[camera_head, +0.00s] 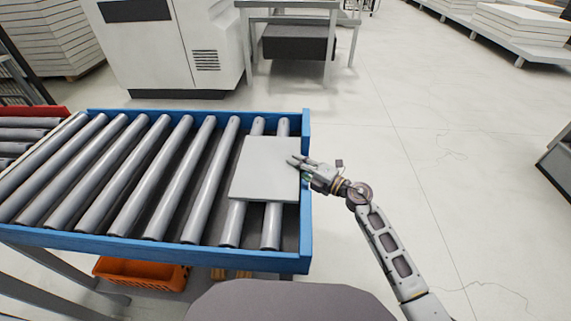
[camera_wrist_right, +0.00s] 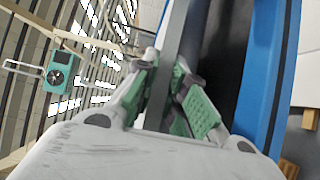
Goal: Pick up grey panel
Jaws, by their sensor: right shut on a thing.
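The grey panel (camera_head: 266,168) lies flat on the rollers at the right end of the blue-framed conveyor. My right gripper (camera_head: 294,161) reaches in from the right and is shut on the panel's right edge. In the right wrist view the panel (camera_wrist_right: 176,38) shows as a narrow grey strip between the green-padded fingers of the right gripper (camera_wrist_right: 171,97). My left gripper is not in view.
The blue conveyor frame (camera_head: 307,225) runs close under my right gripper. An orange crate (camera_head: 140,273) sits below the conveyor. A white machine (camera_head: 170,50) stands behind it. The floor to the right is open, with stacked panels (camera_head: 520,28) at the far right.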

